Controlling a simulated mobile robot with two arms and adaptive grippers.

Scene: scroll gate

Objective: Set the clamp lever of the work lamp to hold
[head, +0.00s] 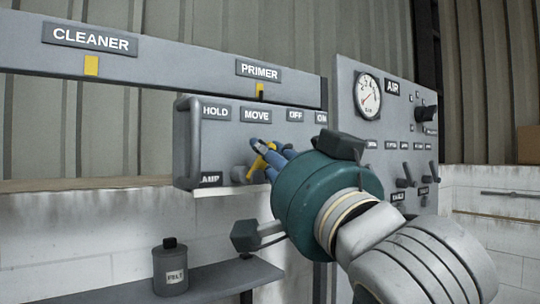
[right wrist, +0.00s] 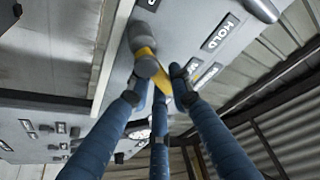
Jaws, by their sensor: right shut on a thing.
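The lamp's grey control box (head: 222,140) carries the labels HOLD (head: 215,112), MOVE (head: 257,115), OFF and ON along its top. A yellow lever (head: 259,163) stands out from its front beside a grey knob (head: 240,173), below the labels. My right gripper (head: 263,149) is shut on the lever with its blue fingers, which hide part of it. In the right wrist view the yellow lever (right wrist: 149,64) shows between the fingertips (right wrist: 158,88), with the HOLD label (right wrist: 219,32) close by. I cannot tell exactly which label the lever points to. My left gripper is not in view.
A grey rail (head: 170,62) with CLEANER and PRIMER labels runs above the box. A panel with an AIR gauge (head: 368,97) and several switches stands to the right. A dark bottle (head: 171,268) stands on the shelf (head: 225,277) below. A handle (head: 187,145) edges the box's left side.

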